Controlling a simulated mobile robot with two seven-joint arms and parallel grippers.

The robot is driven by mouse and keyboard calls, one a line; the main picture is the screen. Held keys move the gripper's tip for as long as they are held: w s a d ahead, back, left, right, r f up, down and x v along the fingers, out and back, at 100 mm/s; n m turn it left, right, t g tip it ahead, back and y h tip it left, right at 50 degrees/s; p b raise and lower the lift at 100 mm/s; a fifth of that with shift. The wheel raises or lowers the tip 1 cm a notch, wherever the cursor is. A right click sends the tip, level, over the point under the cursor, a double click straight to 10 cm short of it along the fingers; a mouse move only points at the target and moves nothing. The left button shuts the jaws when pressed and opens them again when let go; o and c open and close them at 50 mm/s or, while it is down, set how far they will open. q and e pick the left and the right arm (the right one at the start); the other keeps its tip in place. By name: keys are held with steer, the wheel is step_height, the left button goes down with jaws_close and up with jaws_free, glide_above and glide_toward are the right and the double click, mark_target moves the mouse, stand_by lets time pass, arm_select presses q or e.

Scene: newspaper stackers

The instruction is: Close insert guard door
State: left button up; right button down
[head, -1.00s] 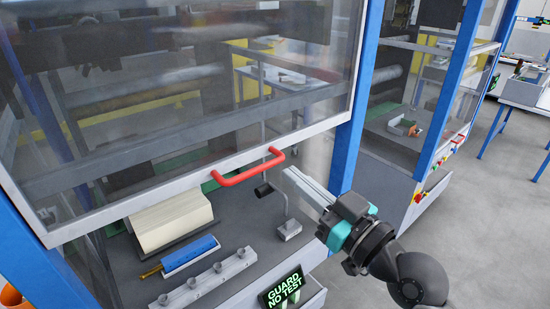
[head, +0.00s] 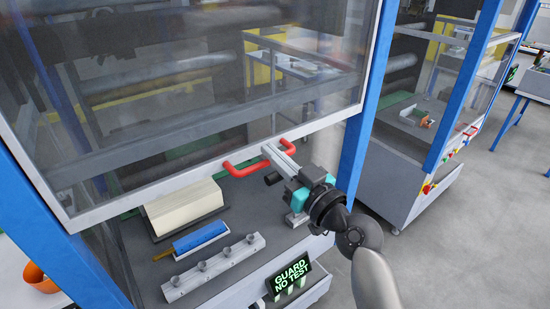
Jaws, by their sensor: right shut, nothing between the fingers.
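The guard door (head: 200,90) is a large clear panel with a pale grey frame, raised so that a gap stays open below its lower edge. A red handle (head: 242,172) is fixed to the bottom rail of the door. My right gripper (head: 267,151) is shut, with its pale fingers pointing up and left at the handle. The fingertips overlap the middle of the handle in the picture and hide part of it; I cannot tell whether they touch it. My left gripper is out of view.
Below the door, the machine bed holds a cream block (head: 185,208), a blue brush-like tool (head: 200,238) and a grey bar with several knobs (head: 215,266). A blue post (head: 362,120) stands right of the door.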

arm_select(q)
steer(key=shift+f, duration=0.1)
arm_select(e)
steer(key=shift+f, duration=0.45)
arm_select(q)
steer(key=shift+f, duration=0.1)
